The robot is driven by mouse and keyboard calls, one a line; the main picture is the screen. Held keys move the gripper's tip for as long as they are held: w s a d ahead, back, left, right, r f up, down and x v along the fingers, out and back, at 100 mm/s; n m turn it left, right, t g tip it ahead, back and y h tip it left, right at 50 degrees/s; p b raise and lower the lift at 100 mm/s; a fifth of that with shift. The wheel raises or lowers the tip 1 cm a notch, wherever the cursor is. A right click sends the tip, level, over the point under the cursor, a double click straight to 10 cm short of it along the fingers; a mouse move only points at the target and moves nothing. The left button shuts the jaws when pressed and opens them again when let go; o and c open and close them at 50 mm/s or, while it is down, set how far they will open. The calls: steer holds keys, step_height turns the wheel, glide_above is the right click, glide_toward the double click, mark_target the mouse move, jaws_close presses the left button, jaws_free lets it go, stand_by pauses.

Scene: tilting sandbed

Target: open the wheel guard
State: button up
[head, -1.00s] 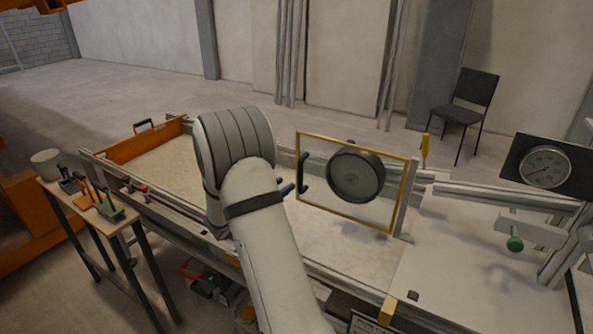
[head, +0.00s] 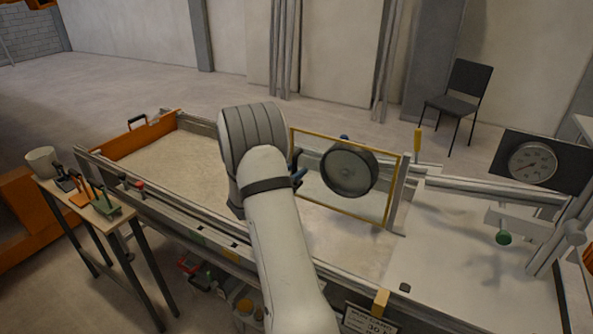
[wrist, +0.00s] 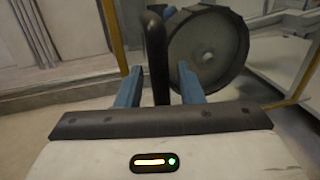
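The wheel guard (head: 390,195) is a clear panel in a thin yellow frame, standing upright across the sandbed. Its black handle (wrist: 156,58) is a vertical bar near the guard's left side. A dark round wheel (head: 349,170) shows at the panel and also at the upper right of the wrist view (wrist: 208,52). My gripper (wrist: 158,82) has blue fingers, one on each side of the handle with gaps visible. It is open around the bar, not clamped. In the head view my arm hides most of the gripper.
The sandbed (head: 180,165) has an orange end board (head: 135,142) at the far left. A rail (head: 490,190) runs right from the guard toward a dial gauge (head: 532,162). A green knob (head: 503,238) hangs below. A small tool table (head: 95,215) stands at left.

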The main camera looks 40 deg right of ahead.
jaws_close()
stand_by(0.4)
